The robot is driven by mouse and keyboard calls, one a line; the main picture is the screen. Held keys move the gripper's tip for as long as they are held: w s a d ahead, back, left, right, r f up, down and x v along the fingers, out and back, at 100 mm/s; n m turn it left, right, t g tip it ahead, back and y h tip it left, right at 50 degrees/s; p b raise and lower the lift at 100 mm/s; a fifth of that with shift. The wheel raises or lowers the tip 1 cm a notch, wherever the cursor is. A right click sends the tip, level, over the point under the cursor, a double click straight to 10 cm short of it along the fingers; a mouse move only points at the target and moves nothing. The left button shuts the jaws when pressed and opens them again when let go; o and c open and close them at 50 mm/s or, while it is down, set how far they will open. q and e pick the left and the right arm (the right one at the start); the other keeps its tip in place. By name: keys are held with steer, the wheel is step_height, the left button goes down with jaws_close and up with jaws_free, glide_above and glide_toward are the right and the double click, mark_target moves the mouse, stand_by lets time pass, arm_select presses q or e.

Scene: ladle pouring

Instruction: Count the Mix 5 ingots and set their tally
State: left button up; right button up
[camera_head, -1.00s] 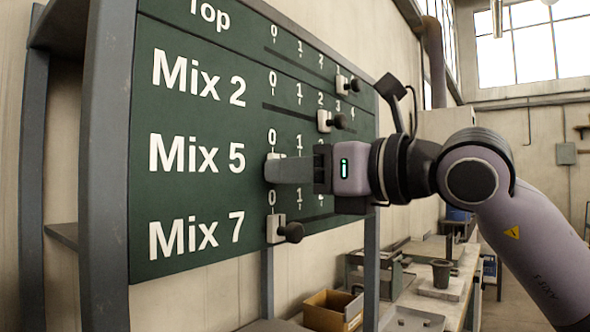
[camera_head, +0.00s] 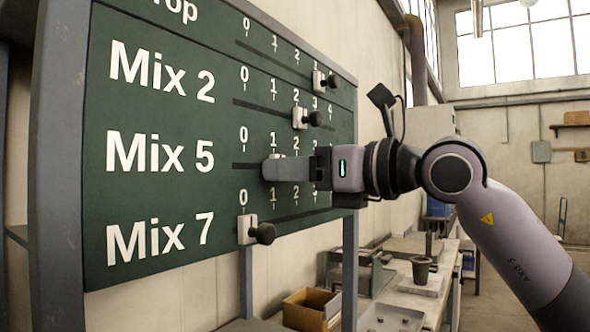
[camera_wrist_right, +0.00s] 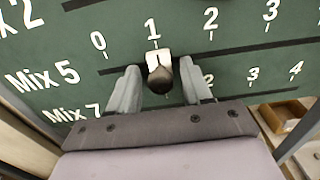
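The green tally board (camera_head: 140,235) fills the left of the head view, with rows Mix 2, Mix 5 and Mix 7 readable. The Mix 5 slider is mostly hidden behind my right gripper (camera_head: 268,170) there. In the right wrist view, the Mix 5 slider (camera_wrist_right: 160,76), a white plate with a dark knob, stands under the 1. My right gripper (camera_wrist_right: 160,86) is open, one finger on each side of the knob, with small gaps visible. My left gripper and the ingots are not in view.
The Mix 2 slider (camera_head: 306,118) stands near 2 and the Mix 7 slider (camera_head: 253,231) at 0. Another slider (camera_head: 324,81) sits in the top row, near 3. A workbench (camera_head: 425,302) with a dark cup (camera_head: 421,269) and a cardboard box (camera_head: 311,309) stands beyond the board.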

steer(key=b+v, duration=0.2)
steer(key=v, duration=0.5)
stand_by(0.6)
